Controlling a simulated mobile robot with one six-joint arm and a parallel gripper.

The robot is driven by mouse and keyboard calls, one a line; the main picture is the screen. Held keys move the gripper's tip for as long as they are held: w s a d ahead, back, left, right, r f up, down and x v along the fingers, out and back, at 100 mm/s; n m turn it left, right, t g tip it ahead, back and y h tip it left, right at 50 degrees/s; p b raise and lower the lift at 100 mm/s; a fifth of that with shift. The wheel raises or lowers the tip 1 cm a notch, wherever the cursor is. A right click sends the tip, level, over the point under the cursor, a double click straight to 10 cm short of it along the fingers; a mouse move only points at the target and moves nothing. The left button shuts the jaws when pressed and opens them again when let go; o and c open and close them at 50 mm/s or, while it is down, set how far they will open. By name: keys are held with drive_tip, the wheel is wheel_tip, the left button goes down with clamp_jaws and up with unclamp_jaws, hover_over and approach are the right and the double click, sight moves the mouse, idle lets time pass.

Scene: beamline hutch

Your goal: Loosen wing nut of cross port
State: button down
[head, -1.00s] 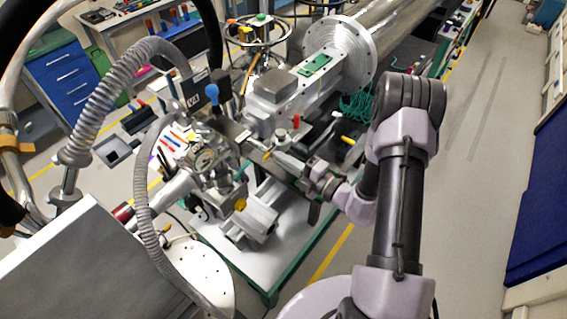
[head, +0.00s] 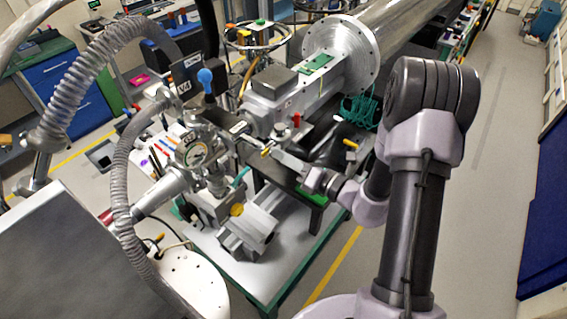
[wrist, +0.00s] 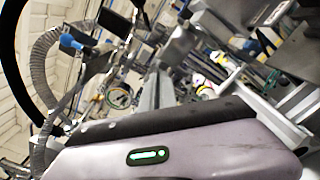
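The cross port (head: 197,152) is a metal fitting with a round dial gauge, left of centre in the head view. The gauge (wrist: 118,96) also shows in the wrist view. A small yellow part (head: 266,152) sits to the right of the cross port. I cannot tell whether it is the wing nut. My gripper (head: 282,160) is to the right of the cross port and points left toward it. Its fingertips are small and blend with the metal behind, so their opening and any contact are unclear. My own arm link fills the bottom of the wrist view.
A ribbed grey hose (head: 122,165) loops left of the cross port. A blue-knobbed valve (head: 206,78) stands above it. A large flanged pipe (head: 342,48) lies behind. A green-edged table (head: 285,278) is below. The floor at right (head: 490,150) is clear.

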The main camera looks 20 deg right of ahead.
drive_tip(key=n+b, duration=0.7)
drive_tip(key=shift+d+n, duration=0.1)
drive_tip(key=shift+n, duration=0.2)
drive_tip(key=shift+w+b, duration=0.1)
drive_tip(key=shift+b, duration=0.25)
drive_tip(key=c, duration=1.6)
unclamp_jaws()
drive_tip(key=shift+c, duration=0.2)
